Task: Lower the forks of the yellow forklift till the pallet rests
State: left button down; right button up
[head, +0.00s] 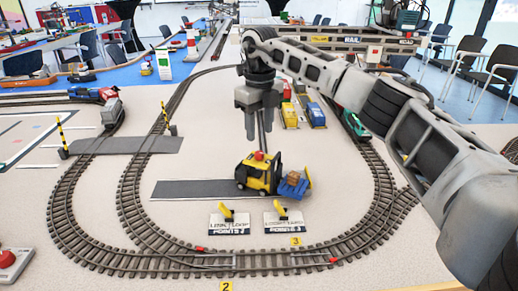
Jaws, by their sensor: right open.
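The yellow forklift (254,176) stands on the table at the right end of a dark grey strip, inside the loop of track. It has a dark cab and a red knob on top. Its forks face right. A blue pallet (296,188) with a small brown box (293,177) is at the forks; I cannot tell whether it is clear of the table. My right gripper (264,137) points down, open and empty, above and just behind the forklift, apart from it. My left gripper does not show.
Two signs with yellow levers (229,222) (284,218) stand in front of the forklift. Train track (128,200) curves around it. Yellow and blue wagons (289,114) stand behind to the right. A red button (8,262) is at the lower left. The grey strip's left part is clear.

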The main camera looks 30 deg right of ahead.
aim_at(259, 153)
notch_tip(259, 153, down, 6)
jog(key=shift+f, duration=0.25)
grip_shut()
